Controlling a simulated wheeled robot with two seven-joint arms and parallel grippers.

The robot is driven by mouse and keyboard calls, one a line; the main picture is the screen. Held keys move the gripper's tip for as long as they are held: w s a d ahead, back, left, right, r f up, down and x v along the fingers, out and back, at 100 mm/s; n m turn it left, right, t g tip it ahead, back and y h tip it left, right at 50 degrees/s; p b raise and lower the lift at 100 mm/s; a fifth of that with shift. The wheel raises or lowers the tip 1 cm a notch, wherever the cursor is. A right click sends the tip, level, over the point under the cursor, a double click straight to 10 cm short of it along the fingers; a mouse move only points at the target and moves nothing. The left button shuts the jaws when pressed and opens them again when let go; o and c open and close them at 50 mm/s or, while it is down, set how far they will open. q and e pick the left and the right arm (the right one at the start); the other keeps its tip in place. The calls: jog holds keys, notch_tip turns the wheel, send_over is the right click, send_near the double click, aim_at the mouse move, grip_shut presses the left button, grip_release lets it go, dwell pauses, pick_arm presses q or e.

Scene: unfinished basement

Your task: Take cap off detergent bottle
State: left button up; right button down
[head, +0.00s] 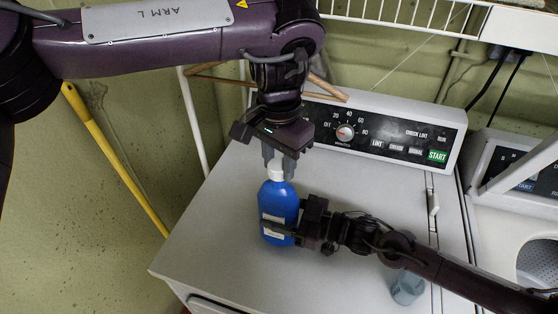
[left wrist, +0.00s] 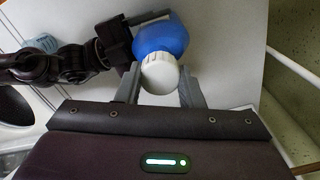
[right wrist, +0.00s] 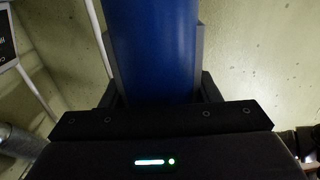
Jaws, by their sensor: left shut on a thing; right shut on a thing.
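The blue detergent bottle (head: 278,202) stands upright on the white machine top, with its white cap (head: 277,172) on its neck. My left gripper (head: 279,165) reaches down from above and is shut on the cap. In the left wrist view the ribbed cap (left wrist: 160,73) sits between the two grey fingers, with the blue bottle (left wrist: 165,38) beyond it. My right gripper (head: 279,230) comes in from the right and is shut around the bottle's lower body. In the right wrist view the bottle (right wrist: 152,50) fills the space between the fingers.
The white machine (head: 225,245) has a control panel (head: 385,130) at its back. A grey-blue cup (head: 407,289) stands under my right arm. A second machine (head: 520,215) is at the right. A wire shelf (head: 400,14) hangs above, and a yellow pole (head: 115,158) leans at the left.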

aim_at(279, 163)
pick_arm(q)
jog(key=shift+r, duration=2)
pick_arm(e)
jog(key=shift+c, duration=2.1)
grip_release()
pick_arm(q)
notch_tip(279, 163, down, 3)
jog(key=b, duration=0.3)
jog(key=shift+f, duration=0.15)
jog(key=shift+s, duration=0.1)
pick_arm(e)
jog(key=v, duration=1.2)
jog(key=shift+s, duration=0.15)
